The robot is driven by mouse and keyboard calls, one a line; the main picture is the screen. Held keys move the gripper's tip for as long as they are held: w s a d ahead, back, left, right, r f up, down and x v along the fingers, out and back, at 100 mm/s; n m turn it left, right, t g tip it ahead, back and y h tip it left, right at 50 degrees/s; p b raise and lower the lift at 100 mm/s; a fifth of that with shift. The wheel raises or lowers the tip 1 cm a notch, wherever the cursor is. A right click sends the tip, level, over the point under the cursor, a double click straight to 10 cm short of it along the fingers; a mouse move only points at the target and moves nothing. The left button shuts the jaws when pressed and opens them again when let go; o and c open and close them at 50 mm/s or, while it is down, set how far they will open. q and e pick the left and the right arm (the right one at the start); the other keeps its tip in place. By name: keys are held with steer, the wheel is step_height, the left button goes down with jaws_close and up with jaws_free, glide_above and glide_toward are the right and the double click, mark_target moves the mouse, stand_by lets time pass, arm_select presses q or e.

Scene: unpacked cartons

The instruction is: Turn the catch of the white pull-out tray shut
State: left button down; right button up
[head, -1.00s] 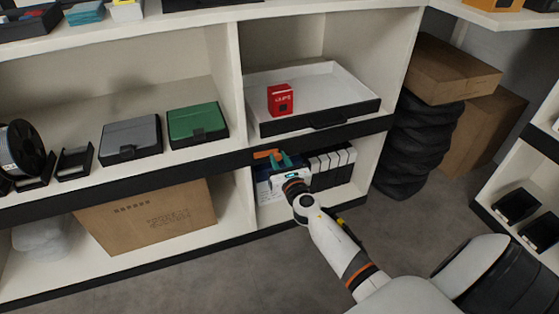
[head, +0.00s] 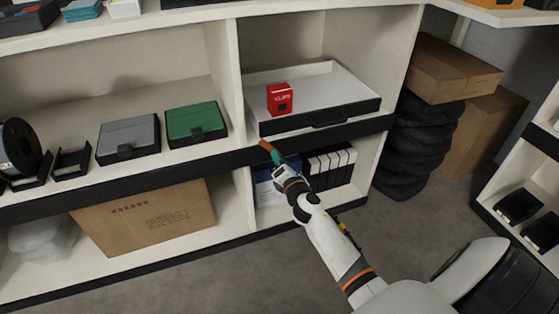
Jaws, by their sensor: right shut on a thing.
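The white pull-out tray (head: 338,87) is in the upper right bay, with a black front and a dark handle. A red box stands inside it. The orange catch (head: 265,146) is at the black shelf edge below the tray's left front corner; it slants up to the left. My right gripper (head: 274,153), with green fingers, is shut on the catch from below right. The fingers and my wrist hide the catch's lower part and its pivot. My left gripper is not in view.
The red box (head: 279,98) is near the tray's left side. Black-and-white binders (head: 331,165) stand in the bay below, right of my wrist. A green case (head: 196,123) and a grey case (head: 129,138) lie on the shelf to the left. Stacked tyres (head: 418,145) are at right.

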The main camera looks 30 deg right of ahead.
steer(key=shift+f+m+p, duration=0.15)
steer(key=shift+m+p, duration=0.25)
steer(key=shift+m, duration=3.4)
steer(key=o, duration=1)
steer(key=shift+s, duration=0.1)
